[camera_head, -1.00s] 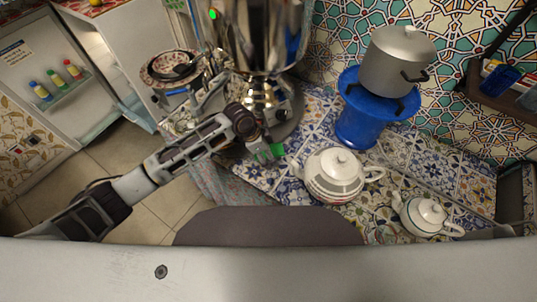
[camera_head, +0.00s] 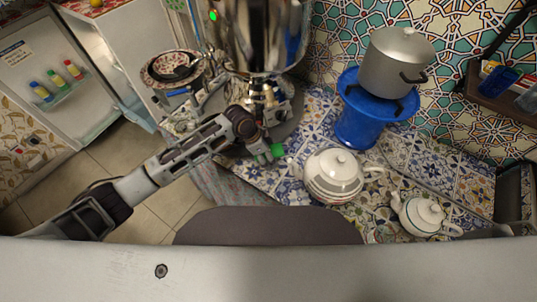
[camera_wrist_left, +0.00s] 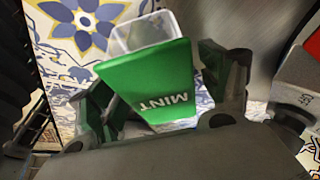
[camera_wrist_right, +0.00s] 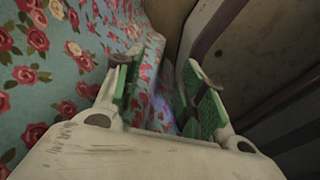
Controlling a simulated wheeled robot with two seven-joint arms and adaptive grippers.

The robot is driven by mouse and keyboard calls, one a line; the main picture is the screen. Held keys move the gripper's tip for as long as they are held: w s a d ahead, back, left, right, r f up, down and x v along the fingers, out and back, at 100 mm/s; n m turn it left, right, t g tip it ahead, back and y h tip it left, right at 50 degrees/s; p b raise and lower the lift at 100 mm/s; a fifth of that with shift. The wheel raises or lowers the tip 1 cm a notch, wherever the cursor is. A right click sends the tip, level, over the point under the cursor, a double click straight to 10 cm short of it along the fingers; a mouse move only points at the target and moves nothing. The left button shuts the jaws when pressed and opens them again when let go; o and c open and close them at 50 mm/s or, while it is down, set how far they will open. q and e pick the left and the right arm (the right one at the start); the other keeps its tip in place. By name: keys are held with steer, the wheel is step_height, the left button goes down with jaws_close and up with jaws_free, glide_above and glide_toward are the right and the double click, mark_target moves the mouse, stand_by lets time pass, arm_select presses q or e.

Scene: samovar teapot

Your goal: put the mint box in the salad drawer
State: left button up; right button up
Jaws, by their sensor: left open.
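The mint box (camera_wrist_left: 155,80), green with MINT lettering and a clear end, lies between the fingers of my left gripper (camera_wrist_left: 165,92) in the left wrist view. The fingers are open around it, and I cannot tell whether either touches it. In the head view my left gripper (camera_head: 266,150) is low over the tiled counter, between the samovar and the large teapot; the box is hard to tell from the green finger pads there. My right gripper (camera_wrist_right: 165,88) is open and empty beside flowered cloth. The salad drawer cannot be clearly made out.
The samovar (camera_head: 262,40) stands behind my left gripper. A white teapot (camera_head: 333,175) is close on its right, with a smaller teapot (camera_head: 424,214) farther right. A pot (camera_head: 396,62) sits on a blue stand (camera_head: 362,118). An open fridge door (camera_head: 45,70) is at left.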

arm_select(q)
steer(key=shift+c, duration=1.2)
steer(key=c, duration=1)
arm_select(e)
steer(key=shift+s, duration=0.1)
steer(key=shift+f, duration=0.15)
